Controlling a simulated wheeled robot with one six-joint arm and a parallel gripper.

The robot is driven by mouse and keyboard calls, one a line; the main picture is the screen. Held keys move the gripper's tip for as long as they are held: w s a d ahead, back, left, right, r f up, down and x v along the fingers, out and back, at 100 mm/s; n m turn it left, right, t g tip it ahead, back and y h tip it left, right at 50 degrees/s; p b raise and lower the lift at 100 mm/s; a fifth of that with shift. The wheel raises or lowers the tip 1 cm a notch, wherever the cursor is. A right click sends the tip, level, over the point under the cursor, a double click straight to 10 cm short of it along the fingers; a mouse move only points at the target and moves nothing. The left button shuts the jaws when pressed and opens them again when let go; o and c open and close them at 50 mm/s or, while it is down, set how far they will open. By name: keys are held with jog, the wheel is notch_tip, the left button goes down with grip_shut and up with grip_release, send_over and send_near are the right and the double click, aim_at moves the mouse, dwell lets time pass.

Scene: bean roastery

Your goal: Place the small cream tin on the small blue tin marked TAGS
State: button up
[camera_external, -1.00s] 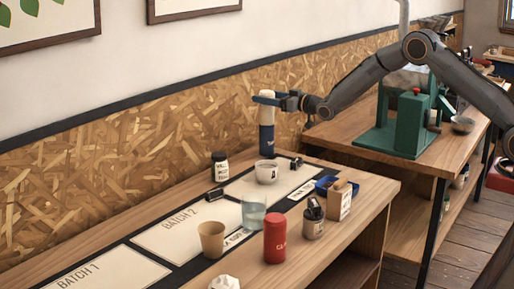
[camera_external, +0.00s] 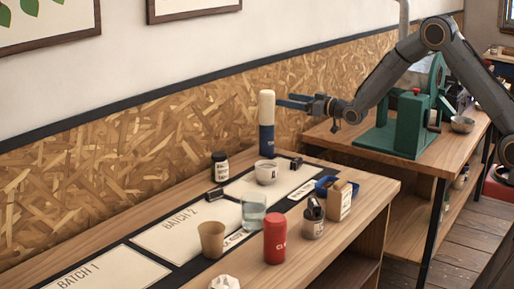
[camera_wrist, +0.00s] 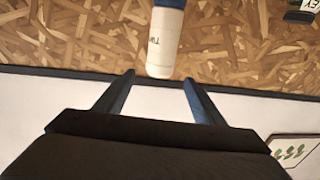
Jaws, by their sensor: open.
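The small cream tin (camera_external: 267,106) stands upright on top of the small blue tin (camera_external: 267,141), in line with it, at the far end of the table by the wall. A small light mark shows on the blue tin, too small to read. In the wrist view the cream tin (camera_wrist: 164,42) hangs upside down in the picture, with part of the blue tin (camera_wrist: 170,3) at the top edge.
The table holds a white cup (camera_external: 266,174), a dark jar (camera_external: 220,167), a glass (camera_external: 254,212), a red canister (camera_external: 275,240), a tan cup (camera_external: 211,240) and a blue tray (camera_external: 325,186). A green machine (camera_external: 408,125) stands on the bench at the right.

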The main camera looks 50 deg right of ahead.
jog(key=s+f+g, duration=0.5)
jog(key=s, duration=1.2)
jog(key=s+a+f+g, duration=0.1)
jog(key=s+f+g, duration=0.4)
jog(key=s, duration=1.1)
jog(key=s+f+g+h, duration=0.1)
jog(key=s+f+g, duration=0.4)
jog(key=s, duration=1.2)
jog(key=shift+s+a+f+m+g, duration=0.3)
jog(key=shift+s+a+m+g, duration=0.1)
jog(key=shift+g, duration=0.8)
